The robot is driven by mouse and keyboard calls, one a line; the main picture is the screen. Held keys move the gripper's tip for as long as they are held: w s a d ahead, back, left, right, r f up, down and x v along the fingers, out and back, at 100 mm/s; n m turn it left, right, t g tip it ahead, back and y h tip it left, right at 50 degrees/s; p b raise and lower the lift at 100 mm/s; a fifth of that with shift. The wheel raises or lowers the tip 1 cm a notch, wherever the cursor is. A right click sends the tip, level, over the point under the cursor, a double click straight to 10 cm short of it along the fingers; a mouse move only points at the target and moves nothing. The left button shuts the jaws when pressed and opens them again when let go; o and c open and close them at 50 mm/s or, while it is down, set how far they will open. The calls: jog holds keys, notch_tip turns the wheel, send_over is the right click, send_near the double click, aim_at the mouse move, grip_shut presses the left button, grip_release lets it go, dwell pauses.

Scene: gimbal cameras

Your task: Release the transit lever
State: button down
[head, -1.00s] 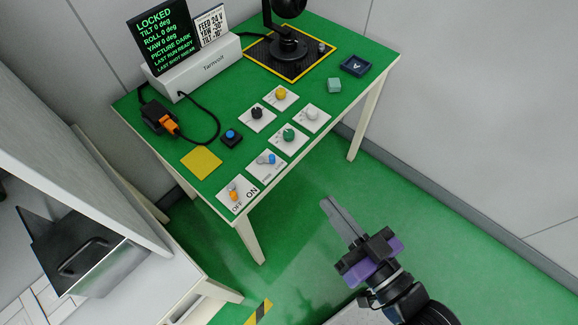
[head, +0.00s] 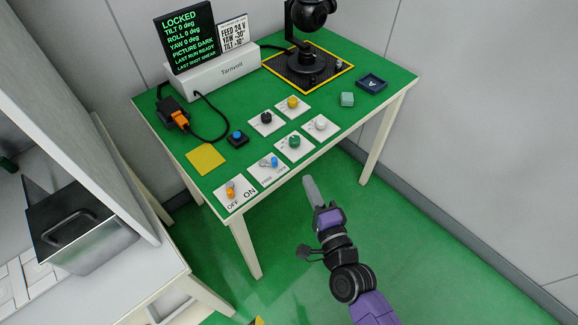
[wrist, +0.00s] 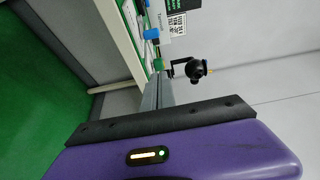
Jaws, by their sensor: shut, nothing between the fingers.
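The black gimbal camera (head: 308,62) stands on a black mat with a yellow border at the back right of the table. It also shows in the wrist view (wrist: 195,70). A small grey knob-like part (head: 339,64) is at the mat's right corner; I cannot tell whether it is the transit lever. The display (head: 187,40) reads LOCKED, with tilt, roll and yaw at 0 deg and picture dark. My gripper (head: 309,186) is shut and empty, in front of the table's front edge and apart from everything. Its fingers (wrist: 158,94) point toward the table side in the wrist view.
White cards with coloured knobs (head: 294,145) and an ON/OFF card (head: 234,196) line the table (head: 215,130). A cabinet with a metal box (head: 85,240) stands left.

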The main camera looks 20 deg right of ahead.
aim_at(284, 171)
dwell(0.4)
jog(key=w, duration=0.9)
jog(key=shift+w+d, duration=0.2)
jog(key=shift+d, duration=0.2)
jog(key=a+p, duration=0.2)
jog(key=p, duration=0.1)
jog(key=shift+s+a+r, duration=0.1)
jog(key=shift+a+r, duration=0.1)
jog(key=shift+s+a+f+p, duration=0.2)
jog(key=shift+a+p, duration=0.1)
jog(key=shift+a, duration=0.4)
jog(key=shift+r, duration=0.1)
jog(key=shift+s+a+m+h+p, duration=0.1)
jog(key=shift+a+m+h+p, duration=0.05)
jog(key=shift+m+h+p, duration=0.3)
